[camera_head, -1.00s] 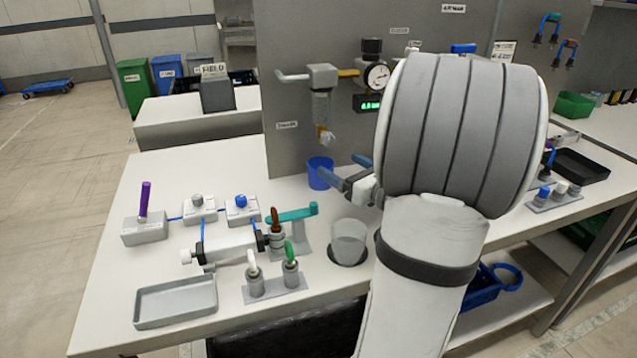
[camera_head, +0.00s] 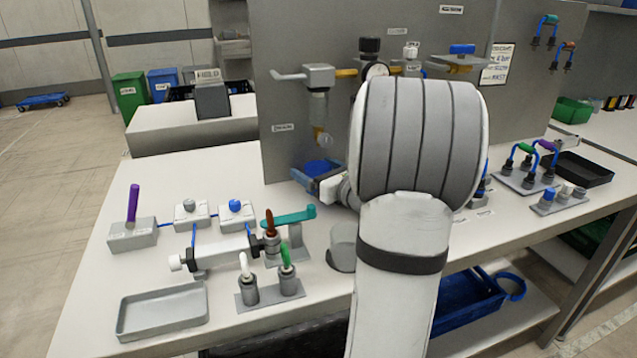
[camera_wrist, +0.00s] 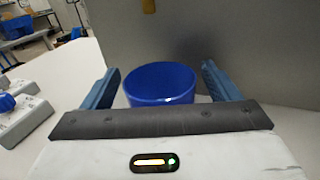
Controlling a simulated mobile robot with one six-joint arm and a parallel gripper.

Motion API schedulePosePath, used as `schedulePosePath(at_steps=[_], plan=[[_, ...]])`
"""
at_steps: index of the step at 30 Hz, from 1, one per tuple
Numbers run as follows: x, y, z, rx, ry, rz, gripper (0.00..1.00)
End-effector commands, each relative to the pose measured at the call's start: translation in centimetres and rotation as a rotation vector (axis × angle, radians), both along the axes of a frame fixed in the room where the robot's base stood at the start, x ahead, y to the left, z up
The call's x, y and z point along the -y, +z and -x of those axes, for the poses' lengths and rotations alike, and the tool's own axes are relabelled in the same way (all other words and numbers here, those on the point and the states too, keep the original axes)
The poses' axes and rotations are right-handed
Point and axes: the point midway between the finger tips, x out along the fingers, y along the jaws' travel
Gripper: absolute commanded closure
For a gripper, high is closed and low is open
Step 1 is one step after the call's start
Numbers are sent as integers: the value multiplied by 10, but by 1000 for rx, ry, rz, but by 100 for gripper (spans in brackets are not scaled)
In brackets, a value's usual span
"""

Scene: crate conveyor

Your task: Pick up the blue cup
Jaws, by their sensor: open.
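The blue cup (camera_wrist: 160,84) stands upright, mouth up, near the grey back panel. In the wrist view it sits between the two blue fingers of my gripper (camera_wrist: 160,88), which are open with a gap on each side of the cup. In the head view only part of the cup's rim (camera_head: 318,166) shows, below a spout on the panel. My gripper (camera_head: 318,180) is around it there, and its fingers and wrist hide the rest of the cup.
Valve blocks with a purple lever (camera_head: 133,203), upright coloured handles (camera_head: 286,262) and a grey tray (camera_head: 162,311) fill the left table. A tap (camera_head: 318,95) overhangs the blue cup.

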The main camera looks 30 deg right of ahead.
Motion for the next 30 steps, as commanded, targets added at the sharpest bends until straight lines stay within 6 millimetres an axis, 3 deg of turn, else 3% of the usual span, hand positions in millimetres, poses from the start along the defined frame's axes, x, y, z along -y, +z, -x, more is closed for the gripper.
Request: schedulePosePath(at_steps=[6,24,30], plan=[[0,0,0,0,-1,-1,19],[1,0,0,0,-2,0,68],[1,0,1,0,-2,0,70]])
